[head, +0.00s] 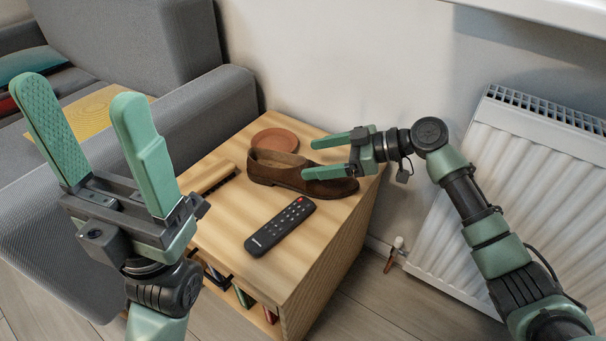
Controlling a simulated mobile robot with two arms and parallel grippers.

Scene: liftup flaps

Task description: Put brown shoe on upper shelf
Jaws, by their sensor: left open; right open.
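The brown shoe (285,175) lies on the wooden top of a small cabinet (215,233), its toe pointing right. My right gripper (318,158) is open, its fingers pointing left over the toe end of the shoe. I cannot tell whether the fingers touch it. My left gripper (85,115) is open and empty, raised at the left with its fingers pointing up, apart from the shoe. Below the cabinet top, an open front shows a lower space with several items (243,297), partly hidden. No separate upper shelf is clearly seen.
A black remote (281,227) lies in front of the shoe. A terracotta saucer (275,140) is behind it, and a wooden brush (208,178) lies to its left. A grey sofa (205,115) borders the cabinet at left; a white radiator (470,190) stands at right.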

